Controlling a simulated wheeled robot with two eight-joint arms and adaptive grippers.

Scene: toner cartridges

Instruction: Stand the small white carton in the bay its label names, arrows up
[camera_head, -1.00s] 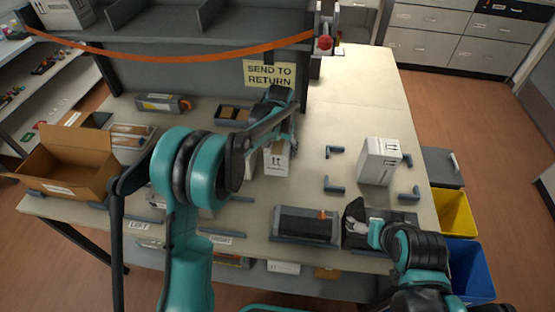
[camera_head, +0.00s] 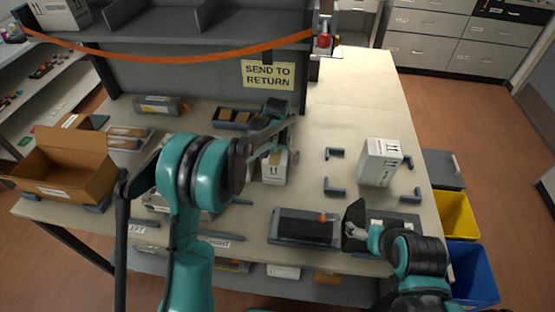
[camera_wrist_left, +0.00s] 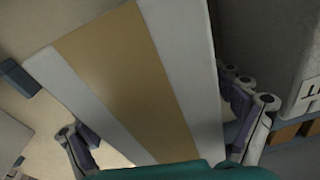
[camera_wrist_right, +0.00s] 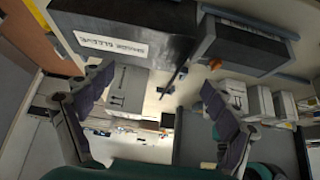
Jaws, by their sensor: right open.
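A small white carton (camera_head: 273,171) with arrow marks stands near the table's middle, partly behind my left arm. In the left wrist view its face with a tan tape strip (camera_wrist_left: 115,70) fills the space between the fingers. My left gripper (camera_head: 285,145) appears shut on it; contact at the left finger is unclear. A larger white carton with up arrows (camera_head: 380,163) stands among corner brackets (camera_head: 335,188) at the right. My right gripper (camera_head: 358,232) is open and empty beside a dark tray (camera_head: 398,219); its spread fingers show in the right wrist view (camera_wrist_right: 155,115).
An open brown box (camera_head: 70,170) stands at the left. Yellow (camera_head: 455,212) and blue bins stand off the right side. The table's back right is clear.

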